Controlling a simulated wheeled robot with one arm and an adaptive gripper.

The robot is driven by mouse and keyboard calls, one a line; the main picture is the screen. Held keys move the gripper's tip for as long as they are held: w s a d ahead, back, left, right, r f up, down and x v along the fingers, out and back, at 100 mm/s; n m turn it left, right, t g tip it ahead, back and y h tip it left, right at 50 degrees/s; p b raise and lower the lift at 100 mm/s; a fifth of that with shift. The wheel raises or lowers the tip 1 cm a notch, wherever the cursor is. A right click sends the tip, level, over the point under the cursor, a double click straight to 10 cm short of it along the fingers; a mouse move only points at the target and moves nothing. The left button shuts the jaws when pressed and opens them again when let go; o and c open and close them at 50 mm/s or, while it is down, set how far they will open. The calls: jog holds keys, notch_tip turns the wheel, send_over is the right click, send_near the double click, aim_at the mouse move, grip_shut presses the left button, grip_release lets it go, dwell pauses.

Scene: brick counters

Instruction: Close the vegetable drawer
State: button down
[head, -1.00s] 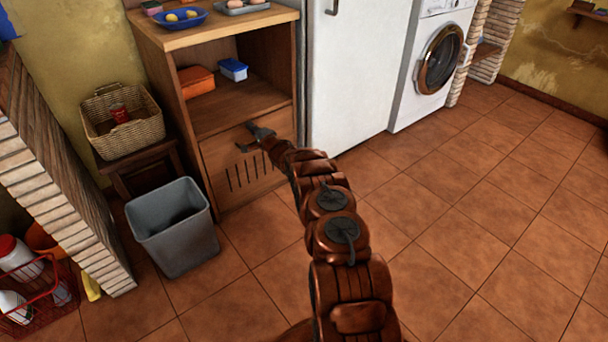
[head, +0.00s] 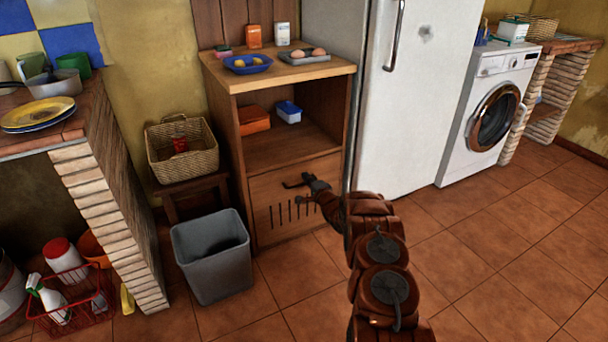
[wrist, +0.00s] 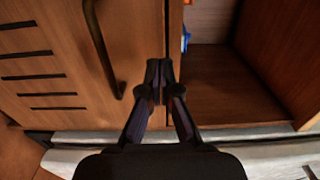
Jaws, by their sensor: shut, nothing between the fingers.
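The vegetable drawer (head: 275,196) is the slatted wooden front at the bottom of the wooden cabinet. Its front looks flush or nearly flush with the cabinet in the head view; a small gap cannot be ruled out. In the wrist view, the drawer front (wrist: 50,60) fills the left side, with dark slots and a dark bar handle (wrist: 97,50). My gripper (head: 308,181) is at the upper part of the drawer front, and its fingers (wrist: 158,66) are together and empty, beside the handle near the front's top edge. Whether the fingertips touch the wood cannot be told.
The open shelf (head: 290,148) above the drawer holds an orange box (head: 254,121) and a blue container (head: 289,112). A grey bin (head: 212,262) stands at the left front, and a white fridge (head: 410,110) stands on the right. The tiled floor at right is clear.

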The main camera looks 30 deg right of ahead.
jog(key=s+p, duration=0.1)
jog(key=s, duration=0.6)
jog(key=shift+s, duration=0.35)
jog(key=shift+f, duration=0.1)
